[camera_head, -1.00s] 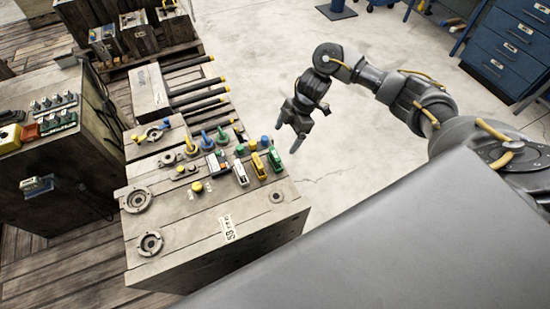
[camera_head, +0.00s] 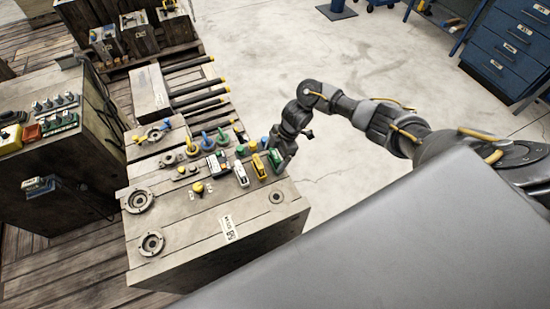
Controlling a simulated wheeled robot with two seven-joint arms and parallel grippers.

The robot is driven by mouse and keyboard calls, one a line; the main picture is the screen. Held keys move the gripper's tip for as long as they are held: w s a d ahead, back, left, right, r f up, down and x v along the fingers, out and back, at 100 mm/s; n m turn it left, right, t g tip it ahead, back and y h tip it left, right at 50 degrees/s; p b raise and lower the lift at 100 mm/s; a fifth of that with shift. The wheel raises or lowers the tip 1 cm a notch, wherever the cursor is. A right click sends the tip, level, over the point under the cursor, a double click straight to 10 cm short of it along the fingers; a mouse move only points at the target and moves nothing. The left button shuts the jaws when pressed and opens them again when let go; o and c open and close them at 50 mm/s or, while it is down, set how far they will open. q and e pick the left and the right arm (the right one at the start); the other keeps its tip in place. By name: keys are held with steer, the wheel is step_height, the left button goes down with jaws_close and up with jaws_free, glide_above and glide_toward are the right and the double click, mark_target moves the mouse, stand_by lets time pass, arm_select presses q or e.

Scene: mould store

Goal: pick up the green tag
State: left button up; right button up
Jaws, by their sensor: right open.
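The green tag (camera_head: 275,161), a small green piece with some white on it, stands on top of the near mould block (camera_head: 190,235), close to its right edge. It is the rightmost of a short row of coloured pieces. My right gripper (camera_head: 287,155) is open and points down just right of the green tag, near the block's edge. Its fingers partly overlap the tag's right side in the view, and I cannot tell whether they touch it. My left gripper is not in view.
A yellow tag (camera_head: 258,167) and a white tag (camera_head: 241,174) stand close left of the green one. Blue, green and yellow knobs crowd behind them. Another mould block (camera_head: 75,165) stands left. Open concrete floor (camera_head: 370,190) lies right.

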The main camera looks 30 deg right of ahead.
steer(key=shift+c, duration=0.3)
steer(key=c, duration=1)
steer(key=shift+r, duration=0.1)
steer(key=shift+r, duration=0.25)
step_height(320, 180, up, 2)
steer(key=shift+r, duration=0.1)
steer(key=s+a+r+p, duration=0.1)
steer(key=s+a+r, duration=0.3)
steer(key=s+r, duration=0.6)
steer(key=shift+s, duration=1.75)
